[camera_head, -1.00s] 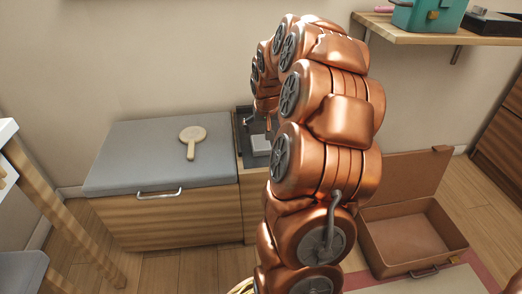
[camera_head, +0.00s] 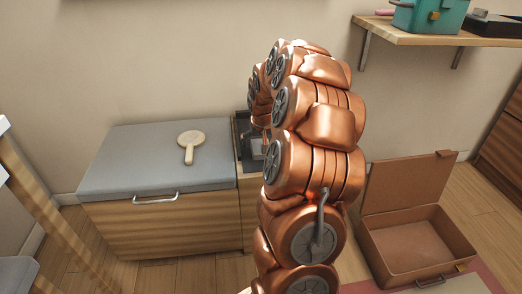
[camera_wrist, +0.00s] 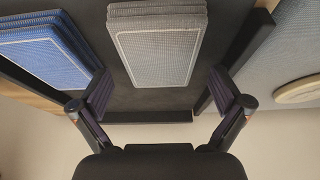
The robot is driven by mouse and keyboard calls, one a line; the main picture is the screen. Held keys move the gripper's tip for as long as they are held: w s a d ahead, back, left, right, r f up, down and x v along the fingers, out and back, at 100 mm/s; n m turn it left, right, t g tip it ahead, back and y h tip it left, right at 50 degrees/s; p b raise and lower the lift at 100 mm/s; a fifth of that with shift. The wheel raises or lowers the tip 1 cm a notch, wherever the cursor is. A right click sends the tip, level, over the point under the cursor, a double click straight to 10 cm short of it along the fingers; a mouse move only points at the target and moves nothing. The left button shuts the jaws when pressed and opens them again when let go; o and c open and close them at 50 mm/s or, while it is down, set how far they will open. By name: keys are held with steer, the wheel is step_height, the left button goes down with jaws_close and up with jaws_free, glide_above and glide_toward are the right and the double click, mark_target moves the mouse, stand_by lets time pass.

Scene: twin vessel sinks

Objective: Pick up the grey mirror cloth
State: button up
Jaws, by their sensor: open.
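The grey mirror cloth (camera_wrist: 162,50) is a folded, layered, woven rectangle with a pale border. It lies in a dark tray (camera_wrist: 150,117) in the wrist view. My gripper (camera_wrist: 162,92) is open and empty, with one finger on each side of the cloth's near end in the picture. I cannot tell how far the fingers are above it. In the head view my own arm hides most of the gripper, and only a small pale part of the cloth (camera_head: 257,149) shows beside the arm.
A folded blue cloth (camera_wrist: 45,50) lies left of the grey one in the wrist view, close to the left finger. The tray's raised rim (camera_wrist: 240,55) runs along the right. A hand mirror (camera_head: 190,142) lies on the grey-topped bench (camera_head: 130,160). An open brown case (camera_head: 415,238) stands right.

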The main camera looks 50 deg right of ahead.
steer(key=shift+f, duration=0.3)
stand_by(0.4)
steer(key=shift+c, duration=0.2)
steer(key=c, duration=1.2)
